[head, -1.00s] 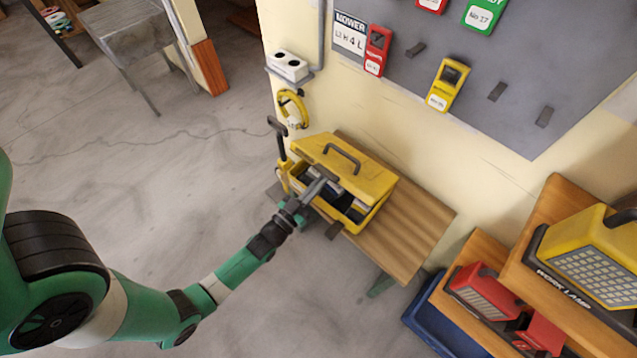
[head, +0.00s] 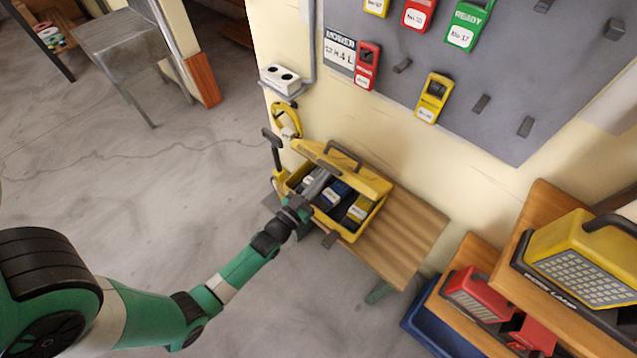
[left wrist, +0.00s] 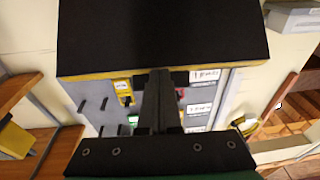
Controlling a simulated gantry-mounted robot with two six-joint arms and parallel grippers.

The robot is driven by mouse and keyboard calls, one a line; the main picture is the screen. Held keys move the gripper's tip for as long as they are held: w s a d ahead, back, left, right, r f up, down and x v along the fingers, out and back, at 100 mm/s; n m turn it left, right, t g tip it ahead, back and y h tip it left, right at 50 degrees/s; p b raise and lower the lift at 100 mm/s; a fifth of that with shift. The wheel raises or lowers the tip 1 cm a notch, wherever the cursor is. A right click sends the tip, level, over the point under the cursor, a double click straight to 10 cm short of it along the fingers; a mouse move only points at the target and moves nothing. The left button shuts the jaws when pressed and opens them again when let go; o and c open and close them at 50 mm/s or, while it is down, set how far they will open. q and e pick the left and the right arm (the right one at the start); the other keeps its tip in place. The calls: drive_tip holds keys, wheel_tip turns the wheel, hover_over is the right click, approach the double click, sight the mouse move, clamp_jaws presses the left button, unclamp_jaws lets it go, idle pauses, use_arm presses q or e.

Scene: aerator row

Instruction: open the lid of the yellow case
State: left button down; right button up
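The yellow case (head: 352,229) stands on the wooden bench, several items showing inside. Its lid (head: 313,149), with a dark handle, is raised and tilted back toward the wall. My left gripper (head: 318,182) reaches in over the case's front left, below the lid. In the left wrist view the lid's dark underside (left wrist: 160,35) with a yellow edge fills the top. There the gripper's fingers (left wrist: 160,85) are together, their tips at or near that edge; contact is unclear. I see nothing between them. My right gripper is not in view.
The bench (head: 415,235) has bare slats right of the case. A grey wall board (head: 465,70) carries tagged holders. Shelves with a red lamp (head: 478,291) and a yellow work lamp (head: 585,262) are at right.

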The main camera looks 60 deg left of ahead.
sight(330, 166)
use_arm(q)
drive_tip(key=shift+w+a+r, duration=0.25)
drive_tip(key=shift+w+r, duration=0.15)
drive_tip(key=shift+w, duration=0.1)
drive_tip(key=shift+w+a+r+p, duration=0.15)
drive_tip(key=shift+w+a+r, duration=0.1)
drive_tip(key=shift+w+r, duration=0.25)
drive_tip(key=shift+w+a+r+p, duration=0.2)
drive_tip(key=shift+w+r, duration=0.15)
drive_tip(key=shift+w, duration=0.25)
drive_tip(key=shift+w+r, duration=0.1)
drive_tip(key=shift+w+a+r, duration=0.35)
drive_tip(key=shift+w, duration=0.35)
drive_tip(key=shift+w+a+r, duration=0.35)
drive_tip(key=shift+w, duration=0.3)
